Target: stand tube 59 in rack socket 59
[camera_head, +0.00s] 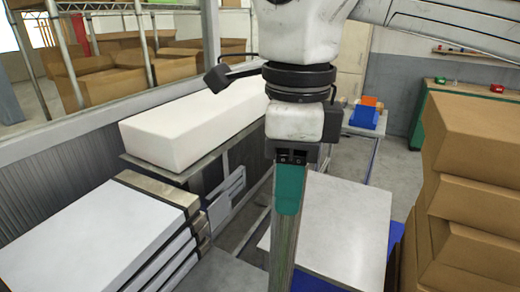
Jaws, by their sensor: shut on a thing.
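My gripper (296,156) is dark and points down at the centre of the view. It is shut on a long, narrow thing that I take for tube 59 (281,248). The tube has a teal upper part and a greyish-green length below, and hangs nearly upright. Its lower end runs out of the picture at the bottom edge. I can read no number on it. The fingertips are hard to make out against it. I cannot make out the rack or socket 59 in this view.
A pale-topped table (333,222) stands right of the tube. A long white box (190,128) lies on a bench at the left. White-topped stacked slabs (85,235) fill the lower left. Cardboard boxes (470,195) are piled at the right. Some grey floor shows between.

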